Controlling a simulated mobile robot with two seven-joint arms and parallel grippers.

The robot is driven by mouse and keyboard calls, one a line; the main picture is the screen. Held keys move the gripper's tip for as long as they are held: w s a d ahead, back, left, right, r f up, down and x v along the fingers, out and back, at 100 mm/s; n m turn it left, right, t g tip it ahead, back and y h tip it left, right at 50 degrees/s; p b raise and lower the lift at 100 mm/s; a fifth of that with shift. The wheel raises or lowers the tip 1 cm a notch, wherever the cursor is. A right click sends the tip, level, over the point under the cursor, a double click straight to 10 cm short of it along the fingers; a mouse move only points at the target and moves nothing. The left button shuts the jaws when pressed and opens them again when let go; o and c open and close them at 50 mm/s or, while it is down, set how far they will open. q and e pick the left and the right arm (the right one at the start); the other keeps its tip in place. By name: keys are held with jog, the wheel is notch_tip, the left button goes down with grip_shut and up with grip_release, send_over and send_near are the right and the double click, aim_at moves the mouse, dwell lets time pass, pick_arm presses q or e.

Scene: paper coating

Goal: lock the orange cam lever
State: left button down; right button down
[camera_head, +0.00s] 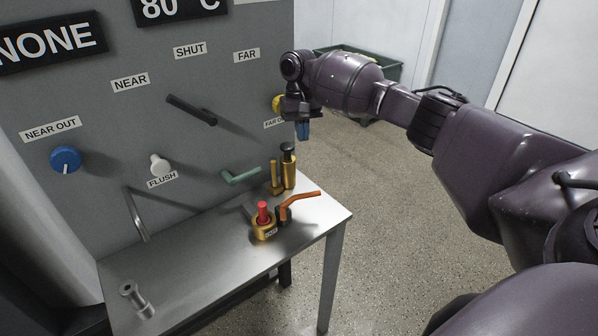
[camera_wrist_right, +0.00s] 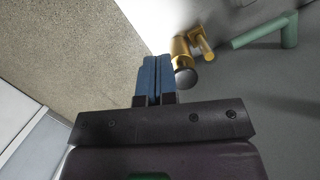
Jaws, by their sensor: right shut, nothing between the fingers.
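The orange cam lever (camera_head: 300,198) is on the right part of the metal table. Its arm points to the right, beside a brass block with a red top (camera_head: 264,220). My right gripper (camera_head: 303,130) is above and behind the lever, near the panel's right edge, with its blue fingers pointing down. The right wrist view shows the blue fingers (camera_wrist_right: 154,78) pressed together with nothing between them. The orange lever is not in the right wrist view. My left gripper is in neither view.
A brass post with a black cap (camera_head: 288,165) stands at the table's back right, close below my right gripper; it also shows in the wrist view (camera_wrist_right: 184,62). A green lever (camera_head: 240,177) is at the panel. A metal spool (camera_head: 135,298) stands at the front left. The table's middle (camera_head: 200,255) is clear.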

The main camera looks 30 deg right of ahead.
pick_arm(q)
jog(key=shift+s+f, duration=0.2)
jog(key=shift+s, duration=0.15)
pick_arm(e)
jog(key=shift+s+r, duration=0.1)
jog(key=shift+s, duration=0.05)
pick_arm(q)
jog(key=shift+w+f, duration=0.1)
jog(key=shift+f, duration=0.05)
pick_arm(e)
jog(key=s+a+f, duration=0.1)
jog(key=s+f, duration=0.4)
jog(key=f, duration=0.6)
jog(key=shift+s+a+f, duration=0.2)
jog(key=shift+s+a, duration=0.05)
jog(key=shift+a, duration=0.15)
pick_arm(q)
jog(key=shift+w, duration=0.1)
